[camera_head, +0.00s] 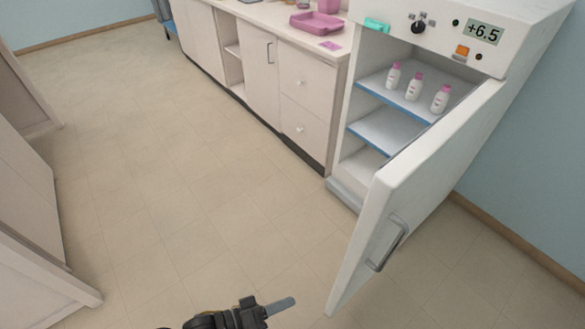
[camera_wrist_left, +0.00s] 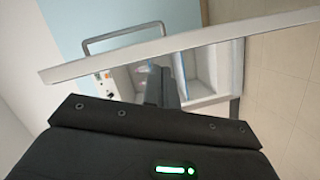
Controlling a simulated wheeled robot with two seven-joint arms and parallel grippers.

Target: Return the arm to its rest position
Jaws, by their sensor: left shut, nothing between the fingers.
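My left gripper (camera_head: 280,306) is at the bottom of the head view, over the floor and just left of the open fridge door. Its fingers are shut with nothing between them. In the left wrist view its dark fingers (camera_wrist_left: 171,92) point toward the door and the fridge interior. The fridge door (camera_head: 405,190) stands wide open, and its handle (camera_head: 388,245) is apart from the gripper in the head view. The door edge (camera_wrist_left: 180,46) and handle (camera_wrist_left: 122,38) also show in the left wrist view. My right gripper is not in view.
The fridge (camera_head: 440,35) reads +6.5 and holds several white bottles with pink caps (camera_head: 414,87) on its upper shelf. A counter (camera_head: 275,20) carries a pink tray (camera_head: 315,24). Cabinets (camera_head: 25,190) stand at left. The floor (camera_head: 170,160) between is clear.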

